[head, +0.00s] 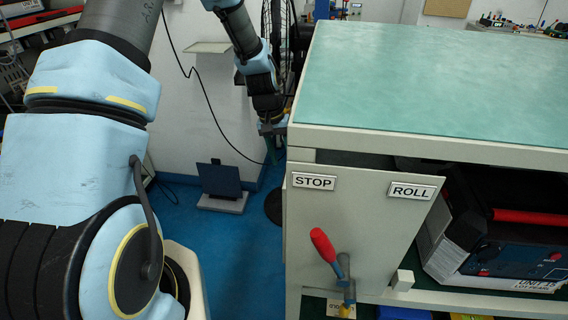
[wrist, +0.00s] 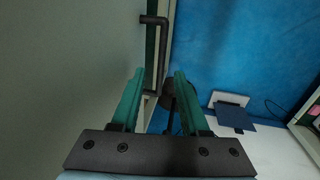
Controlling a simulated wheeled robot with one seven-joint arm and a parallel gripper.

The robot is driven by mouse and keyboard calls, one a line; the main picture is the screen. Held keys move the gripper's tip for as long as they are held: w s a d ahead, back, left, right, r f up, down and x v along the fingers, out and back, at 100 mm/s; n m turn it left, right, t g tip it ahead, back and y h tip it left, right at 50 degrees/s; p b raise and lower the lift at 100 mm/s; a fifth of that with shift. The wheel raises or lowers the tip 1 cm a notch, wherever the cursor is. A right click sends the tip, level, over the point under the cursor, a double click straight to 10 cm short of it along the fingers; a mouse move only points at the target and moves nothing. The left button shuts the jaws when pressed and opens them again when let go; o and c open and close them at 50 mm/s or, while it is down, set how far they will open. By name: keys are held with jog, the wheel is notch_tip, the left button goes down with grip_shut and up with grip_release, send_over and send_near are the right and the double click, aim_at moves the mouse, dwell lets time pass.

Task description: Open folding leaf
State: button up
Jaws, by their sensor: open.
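A pale grey panel (head: 345,240), which looks like the folding leaf, stands upright under the front edge of the green-topped bench (head: 430,80). It carries the labels STOP (head: 314,181) and ROLL (head: 412,191). A red-handled toggle clamp (head: 324,246) shows at its lower part. My gripper (head: 272,128) is at the bench's left corner, partly hidden. In the wrist view my gripper (wrist: 159,72) is open, with nothing held. A dark bar handle (wrist: 161,50) on a grey-green surface (wrist: 70,70) lies ahead, between the lines of the two fingers; contact cannot be told.
A red and dark instrument (head: 510,225) sits on the bench shelf at right. A small white block (head: 402,280) is beside the panel's lower right. Blue floor (head: 220,260) is open left of the bench. A dark flat device (head: 220,180) stands by the wall.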

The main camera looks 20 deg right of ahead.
jog(key=shift+s+d+f+p, duration=0.15)
jog(key=shift+f+p, duration=0.1)
jog(key=shift+f, duration=0.8)
jog(key=shift+s+d+f+p, duration=0.1)
jog(key=shift+d+f+p, duration=0.1)
jog(key=shift+f, duration=0.8)
grip_shut()
